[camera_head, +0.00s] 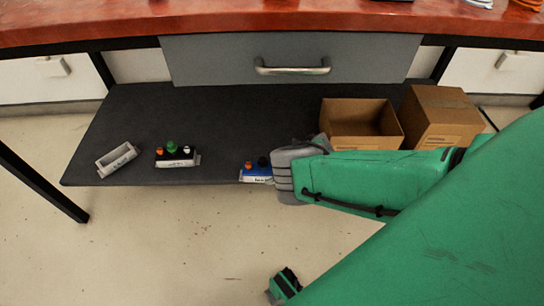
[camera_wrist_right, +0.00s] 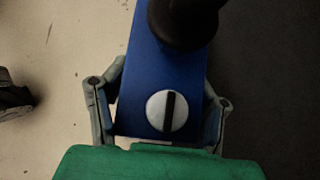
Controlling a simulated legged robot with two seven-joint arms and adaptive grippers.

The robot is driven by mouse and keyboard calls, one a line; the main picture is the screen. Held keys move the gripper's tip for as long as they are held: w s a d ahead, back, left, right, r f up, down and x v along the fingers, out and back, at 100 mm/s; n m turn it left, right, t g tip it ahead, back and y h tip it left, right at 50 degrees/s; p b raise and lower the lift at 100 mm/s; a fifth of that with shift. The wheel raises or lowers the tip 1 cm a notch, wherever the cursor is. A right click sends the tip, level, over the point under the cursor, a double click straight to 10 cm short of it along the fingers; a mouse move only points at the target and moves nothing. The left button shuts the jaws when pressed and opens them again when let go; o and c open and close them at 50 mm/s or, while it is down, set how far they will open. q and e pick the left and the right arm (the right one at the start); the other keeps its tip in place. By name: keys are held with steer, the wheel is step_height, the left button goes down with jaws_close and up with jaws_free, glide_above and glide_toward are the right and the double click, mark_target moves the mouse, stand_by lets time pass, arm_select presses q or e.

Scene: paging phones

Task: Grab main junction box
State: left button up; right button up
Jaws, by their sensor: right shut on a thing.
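The blue junction box (camera_head: 257,173) sits at the front edge of the dark lower shelf, with an orange and a black knob on top and a white label on its front. Its right part is hidden behind my right gripper (camera_head: 280,172). In the right wrist view the blue box (camera_wrist_right: 150,75) lies between the two fingers of my right gripper (camera_wrist_right: 162,92), which is shut on it. A black knob and a white slotted disc show on its top face.
Two cardboard boxes (camera_head: 361,118) (camera_head: 438,115) stand behind my right arm. A grey drawer (camera_head: 290,60) and red tabletop (camera_head: 250,22) overhang the shelf.

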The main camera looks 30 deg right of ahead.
steer(key=o, duration=1.5)
steer(key=v, duration=1.2)
steer(key=shift+f, duration=0.15)
